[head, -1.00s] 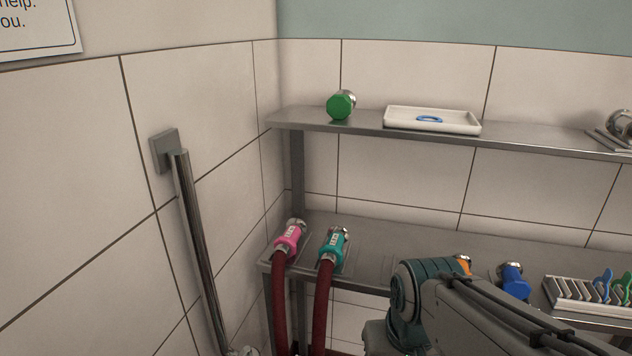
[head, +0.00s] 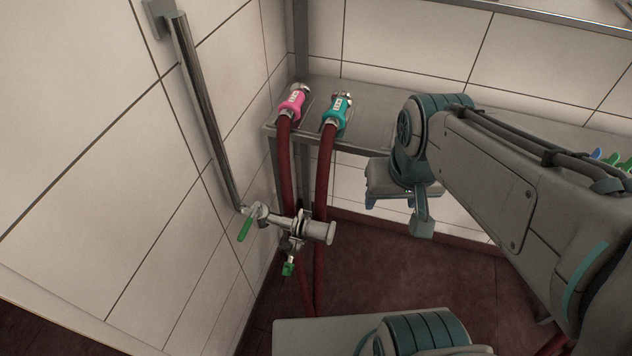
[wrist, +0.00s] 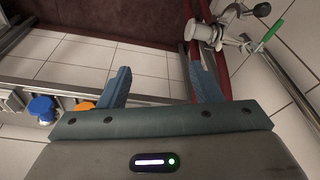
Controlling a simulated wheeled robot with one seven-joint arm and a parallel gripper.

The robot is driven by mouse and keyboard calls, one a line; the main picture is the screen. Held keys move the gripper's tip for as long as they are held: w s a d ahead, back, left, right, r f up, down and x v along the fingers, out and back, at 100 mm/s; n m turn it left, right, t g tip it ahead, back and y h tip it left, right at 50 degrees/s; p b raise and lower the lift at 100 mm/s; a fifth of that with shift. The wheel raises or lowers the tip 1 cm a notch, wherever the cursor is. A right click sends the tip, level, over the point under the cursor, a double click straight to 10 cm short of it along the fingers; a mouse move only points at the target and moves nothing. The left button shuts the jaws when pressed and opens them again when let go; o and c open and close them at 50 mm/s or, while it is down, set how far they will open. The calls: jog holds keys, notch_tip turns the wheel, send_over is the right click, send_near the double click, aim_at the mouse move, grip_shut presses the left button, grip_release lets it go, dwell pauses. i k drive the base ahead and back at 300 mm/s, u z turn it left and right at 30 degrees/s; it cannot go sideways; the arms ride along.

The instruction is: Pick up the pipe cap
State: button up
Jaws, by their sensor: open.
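A grey metal pipe fitting ends in a pale, round, cap-like end (head: 320,232), low beside the left wall in the head view. The same end shows at the top of the wrist view (wrist: 203,32). It appears to be seated on the fitting; I cannot tell whether it is loose. My gripper (wrist: 161,88) is open, its two blue fingers apart with only floor and wall tiles between them. In the head view my gripper hangs to the right of the fitting and above it in the picture, clear of it.
Green valve handles (head: 245,228) stick out at the fitting. Red hoses with a pink nozzle (head: 292,104) and a teal nozzle (head: 337,112) hang from the metal shelf (head: 385,98). A blue knob (wrist: 41,107) is at the wrist view's left. Reddish floor (head: 400,275) is open below.

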aim_at(321, 230)
jog(key=z, duration=0.05)
jog(key=k, duration=0.5)
jog(key=z, duration=1)
jog(key=i, duration=0.8)
jog(key=u, duration=2.2)
